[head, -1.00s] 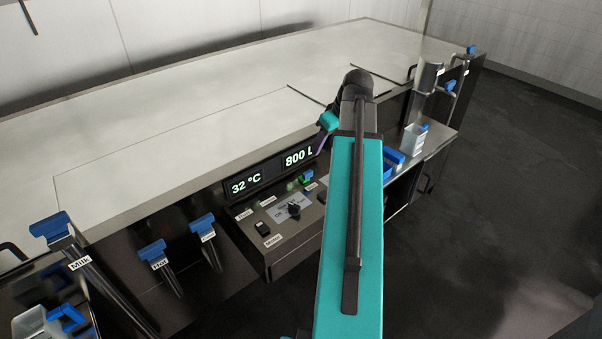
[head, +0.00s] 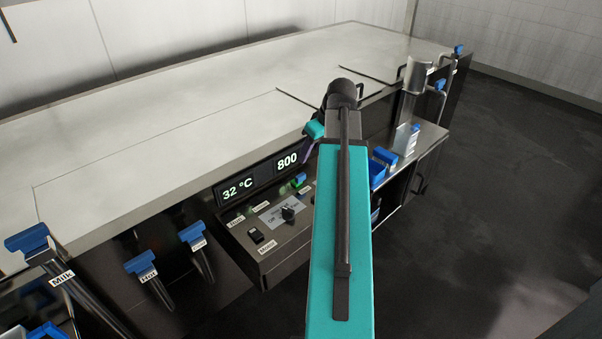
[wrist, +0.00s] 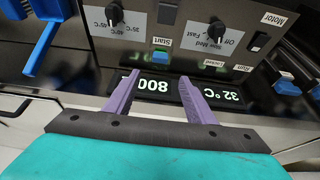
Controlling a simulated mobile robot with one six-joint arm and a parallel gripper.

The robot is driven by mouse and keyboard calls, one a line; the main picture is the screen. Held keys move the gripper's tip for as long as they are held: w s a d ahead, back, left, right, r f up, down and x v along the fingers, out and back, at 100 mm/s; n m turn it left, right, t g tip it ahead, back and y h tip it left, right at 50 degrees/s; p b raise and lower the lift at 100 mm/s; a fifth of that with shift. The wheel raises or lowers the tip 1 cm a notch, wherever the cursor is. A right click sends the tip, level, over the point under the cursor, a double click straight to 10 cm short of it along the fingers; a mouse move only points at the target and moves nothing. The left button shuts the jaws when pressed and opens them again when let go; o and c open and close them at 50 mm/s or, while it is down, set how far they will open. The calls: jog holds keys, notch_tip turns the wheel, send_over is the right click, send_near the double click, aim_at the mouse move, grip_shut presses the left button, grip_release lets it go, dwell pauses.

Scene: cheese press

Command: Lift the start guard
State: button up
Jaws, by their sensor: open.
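I cannot clearly make out the guard as a separate part from the green button. My gripper (wrist: 160,76) is open and empty, its two purple fingers spread apart. The fingertips are near the start button in the wrist picture, over the lit display. In the head view, only a bit of purple finger (head: 309,152) shows; my arm hides the rest.
A black knob (head: 288,214) and rocker switch (head: 256,236) sit on the panel near the start button. The lit display (head: 260,174) stands behind them. Blue-handled valves (head: 143,262) rise at left. A blue bin (head: 384,158) lies right of my arm. Open floor is at right.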

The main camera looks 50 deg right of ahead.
aim_at(300, 175)
jog(key=shift+p+x, duration=1)
jog(key=shift+x, duration=5.55)
jog(key=shift+c, duration=0.4)
jog(key=c, duration=1)
